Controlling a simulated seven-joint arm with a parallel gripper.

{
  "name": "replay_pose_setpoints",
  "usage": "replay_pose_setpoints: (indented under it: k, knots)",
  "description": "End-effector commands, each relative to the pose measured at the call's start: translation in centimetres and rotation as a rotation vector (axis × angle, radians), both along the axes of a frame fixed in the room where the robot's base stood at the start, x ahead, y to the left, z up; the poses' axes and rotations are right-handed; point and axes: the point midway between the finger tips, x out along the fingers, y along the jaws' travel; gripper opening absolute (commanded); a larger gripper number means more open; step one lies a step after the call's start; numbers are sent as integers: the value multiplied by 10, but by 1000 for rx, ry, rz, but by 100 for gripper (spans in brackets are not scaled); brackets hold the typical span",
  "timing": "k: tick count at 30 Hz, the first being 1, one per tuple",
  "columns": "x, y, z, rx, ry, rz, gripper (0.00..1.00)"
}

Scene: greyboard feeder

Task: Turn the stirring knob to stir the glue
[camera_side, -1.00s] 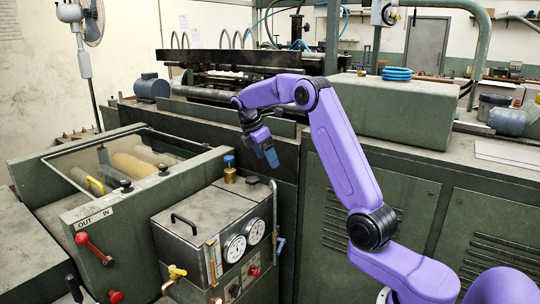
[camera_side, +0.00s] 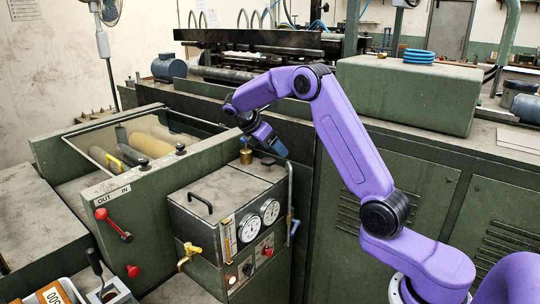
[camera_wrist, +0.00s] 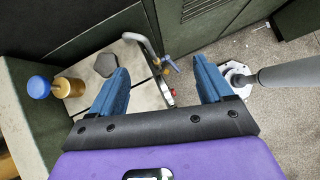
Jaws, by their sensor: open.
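On the top of a grey-green box with two gauges (camera_side: 228,207) there is a dark faceted knob (camera_wrist: 106,64), likely the stirring knob; in the side view it is small and close below my gripper. My gripper (camera_side: 279,149) is above the box's back right corner, tilted down to the right. The dark knob lies just left of the left finger, not between the fingers. No label confirms which knob stirs the glue.
A brass fitting with a blue cap (camera_wrist: 39,87) stands left of the dark knob. A bent grey pipe (camera_side: 290,192) and a blue-handled valve (camera_wrist: 170,64) are at the box's right side. A glass-topped tray with rollers (camera_side: 145,138) and red levers (camera_side: 114,225) lies left.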

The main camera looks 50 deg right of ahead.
Motion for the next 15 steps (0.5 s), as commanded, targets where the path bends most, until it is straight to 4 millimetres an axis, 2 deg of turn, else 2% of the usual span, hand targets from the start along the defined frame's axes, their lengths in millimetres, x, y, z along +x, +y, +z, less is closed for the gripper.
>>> replay_pose_setpoints:
  k: [1, 3, 9, 12, 15]
  knots:
    - [13, 16, -12, -79, 33, 63, 80]
    - [29, 33, -22, -190, 49, 140, 80]
    - [64, 77, -39, -419, 40, 324, 80]
    - [73, 89, -42, -469, 29, 371, 80]
    - [76, 89, -44, -486, 23, 384, 80]
